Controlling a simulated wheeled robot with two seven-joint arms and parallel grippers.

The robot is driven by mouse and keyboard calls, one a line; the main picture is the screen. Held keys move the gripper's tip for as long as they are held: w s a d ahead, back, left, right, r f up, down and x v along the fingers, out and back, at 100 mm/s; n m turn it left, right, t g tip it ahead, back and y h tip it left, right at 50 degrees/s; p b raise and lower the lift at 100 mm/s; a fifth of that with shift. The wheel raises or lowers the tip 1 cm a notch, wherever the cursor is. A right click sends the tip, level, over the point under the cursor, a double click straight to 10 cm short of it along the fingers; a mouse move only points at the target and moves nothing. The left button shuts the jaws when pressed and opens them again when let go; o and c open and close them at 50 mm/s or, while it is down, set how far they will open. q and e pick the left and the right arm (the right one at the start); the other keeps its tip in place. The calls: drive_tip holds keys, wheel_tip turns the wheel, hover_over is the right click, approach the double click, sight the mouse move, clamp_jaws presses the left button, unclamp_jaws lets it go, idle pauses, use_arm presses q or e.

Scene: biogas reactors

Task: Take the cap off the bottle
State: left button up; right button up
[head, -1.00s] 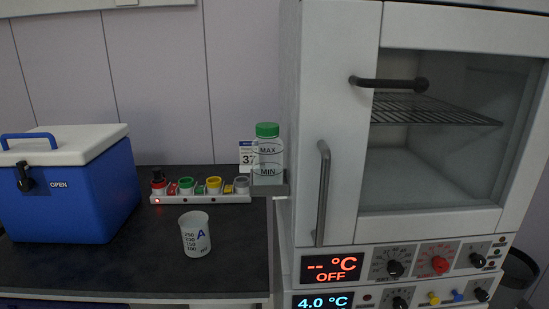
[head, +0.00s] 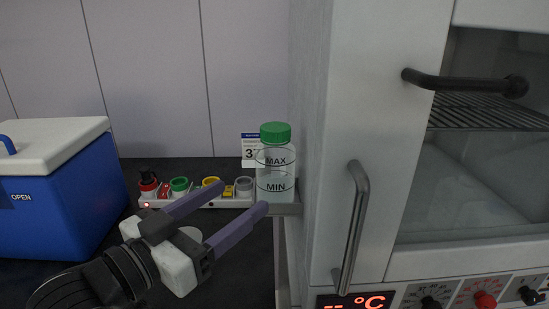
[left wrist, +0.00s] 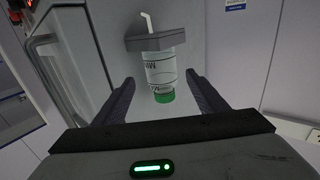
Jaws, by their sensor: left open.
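The bottle (head: 275,178) is clear with MAX and MIN marks and has its green cap (head: 275,133) on. It stands upright on a small grey shelf (head: 288,209) beside the oven. My left gripper (head: 245,196) is open, its two purple-grey fingers pointing towards the bottle from the front left, below cap height. In the left wrist view the bottle (left wrist: 160,68) appears upside down, with the green cap (left wrist: 164,97) between the open fingers (left wrist: 158,88) in the picture; neither finger visibly touches it. My right gripper is not in view.
A blue cooler box (head: 50,190) with a white lid stands at the left. A white rack (head: 215,201) with coloured caps lies left of the bottle.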

sight(263, 179)
use_arm(q)
drive_tip(key=x, duration=0.3)
drive_tip(key=shift+d+r, duration=0.2)
drive_tip(key=shift+d, duration=0.15)
drive_tip(key=shift+w+d, duration=0.15)
drive_tip(key=shift+w, duration=0.15)
drive_tip(key=p+x, duration=0.1)
drive_tip(key=x, duration=0.4)
drive_tip(key=shift+w, duration=0.15)
drive_tip(key=shift+w+f, duration=0.1)
drive_tip(key=shift+w, duration=0.05)
drive_tip(key=c, duration=0.9)
drive_tip(key=shift+c, duration=1.2)
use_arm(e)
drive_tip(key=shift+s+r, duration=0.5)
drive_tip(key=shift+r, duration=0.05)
